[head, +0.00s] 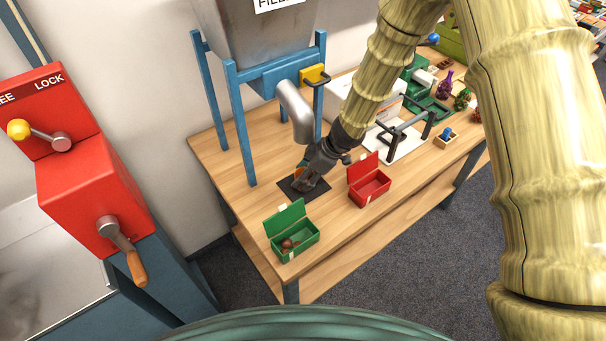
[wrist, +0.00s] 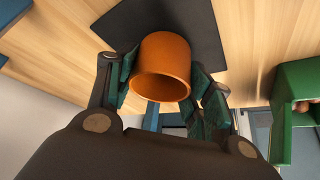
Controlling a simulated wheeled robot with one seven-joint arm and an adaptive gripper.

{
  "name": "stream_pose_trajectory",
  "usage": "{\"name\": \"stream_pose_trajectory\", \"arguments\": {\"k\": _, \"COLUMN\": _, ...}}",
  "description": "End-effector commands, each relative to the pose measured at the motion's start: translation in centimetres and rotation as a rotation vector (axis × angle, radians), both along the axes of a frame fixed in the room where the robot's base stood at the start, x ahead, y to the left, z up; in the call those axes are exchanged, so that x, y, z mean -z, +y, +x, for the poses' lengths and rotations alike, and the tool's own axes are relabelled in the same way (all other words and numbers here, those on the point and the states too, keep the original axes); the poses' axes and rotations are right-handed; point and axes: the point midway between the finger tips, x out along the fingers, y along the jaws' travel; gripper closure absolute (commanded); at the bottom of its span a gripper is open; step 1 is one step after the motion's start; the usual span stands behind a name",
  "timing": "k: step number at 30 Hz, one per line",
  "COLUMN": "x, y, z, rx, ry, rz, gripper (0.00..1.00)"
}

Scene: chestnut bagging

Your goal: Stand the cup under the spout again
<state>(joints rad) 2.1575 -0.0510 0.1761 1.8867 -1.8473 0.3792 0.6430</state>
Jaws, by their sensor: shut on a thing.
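The orange cup (wrist: 166,50) is between the green-padded fingers of my gripper (wrist: 163,88) in the wrist view, and the gripper is shut on it. A dark square mat (wrist: 115,22) lies beyond the cup; I cannot tell whether the cup touches it. In the head view my gripper (head: 307,178) is low over the mat (head: 288,187), hiding most of the cup. The grey spout (head: 294,108) of the hopper hangs above the mat, close to my gripper.
A green open box (head: 291,240) with chestnuts stands at the table's front edge. A red open box (head: 370,189) stands right of the mat. Blue hopper legs (head: 240,125) stand behind and left. The bare wooden table (head: 335,222) shows between the boxes.

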Motion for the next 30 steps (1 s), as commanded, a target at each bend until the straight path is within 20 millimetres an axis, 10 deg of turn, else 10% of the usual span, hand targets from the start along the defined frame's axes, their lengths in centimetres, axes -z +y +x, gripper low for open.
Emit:
{"name": "stream_pose_trajectory", "arguments": {"k": 7, "x": 0.3, "y": 0.0, "z": 0.0, "rx": 0.001, "ry": 0.000, "rz": 0.000, "gripper": 0.93}}
{"name": "stream_pose_trajectory", "arguments": {"k": 8, "x": 0.3, "y": 0.0, "z": 0.0, "rx": 0.001, "ry": 0.000, "rz": 0.000, "gripper": 0.45}}
{"name": "stream_pose_trajectory", "arguments": {"k": 11, "x": 0.3, "y": 0.0, "z": 0.0, "rx": 0.001, "ry": 0.000, "rz": 0.000, "gripper": 0.27}}
{"name": "stream_pose_trajectory", "arguments": {"k": 30, "x": -1.9, "y": -1.0, "z": -0.2, "rx": -0.002, "ry": -0.002, "rz": -0.001, "gripper": 0.27}}
